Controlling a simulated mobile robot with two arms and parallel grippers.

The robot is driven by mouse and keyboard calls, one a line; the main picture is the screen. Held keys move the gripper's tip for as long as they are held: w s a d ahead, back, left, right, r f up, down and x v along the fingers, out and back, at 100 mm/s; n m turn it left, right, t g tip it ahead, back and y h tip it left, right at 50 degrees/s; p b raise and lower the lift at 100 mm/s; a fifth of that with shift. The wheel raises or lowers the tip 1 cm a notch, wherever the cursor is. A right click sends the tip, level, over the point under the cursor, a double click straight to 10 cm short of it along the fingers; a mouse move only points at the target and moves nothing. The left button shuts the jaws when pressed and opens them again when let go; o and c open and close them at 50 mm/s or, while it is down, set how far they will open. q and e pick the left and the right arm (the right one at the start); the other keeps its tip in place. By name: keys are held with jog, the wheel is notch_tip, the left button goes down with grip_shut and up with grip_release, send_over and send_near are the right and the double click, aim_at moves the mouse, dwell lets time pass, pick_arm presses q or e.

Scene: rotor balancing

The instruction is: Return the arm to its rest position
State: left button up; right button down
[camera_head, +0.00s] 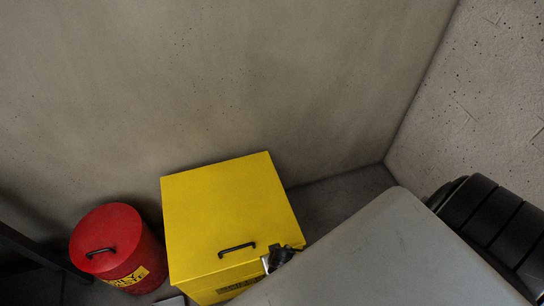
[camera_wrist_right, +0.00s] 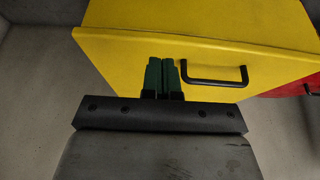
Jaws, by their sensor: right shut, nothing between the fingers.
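My right gripper (camera_wrist_right: 163,63) is seen in the right wrist view. Its two green fingers are together with nothing between them, and their tips overlap the view of a yellow box (camera_wrist_right: 190,22). A black bar handle (camera_wrist_right: 216,80) on the box is just right of the fingers, apart from them. Whether the fingers touch the box cannot be told. In the head view the yellow box (camera_head: 225,205) stands shut, with its handle (camera_head: 237,249) near the front edge of the lid. A small dark part by its front right corner seems to be my right gripper. My left gripper is not in view.
A red round can (camera_head: 112,240) with a black-handled lid stands left of the box. A bare wall (camera_head: 200,75) rises behind them. A large grey surface, apparently part of my arm, covers the lower right. A black ribbed object (camera_head: 495,220) is at the right edge.

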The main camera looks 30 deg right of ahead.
jog(key=s+a+r, duration=0.1)
jog(key=s+r, duration=0.3)
jog(key=shift+s+p, duration=0.3)
jog(key=s+d+f+n+g, duration=0.1)
jog(key=s+d+f+n, duration=0.1)
jog(key=s+f, duration=0.7)
jog(key=s+d+f+n+g+y, duration=0.1)
jog(key=s+d+f+n+g, duration=0.1)
jog(key=s+f, duration=0.6)
jog(key=shift+s+d+f+n, duration=0.4)
jog(key=shift+s+n, duration=0.4)
jog(key=shift+s, duration=0.45)
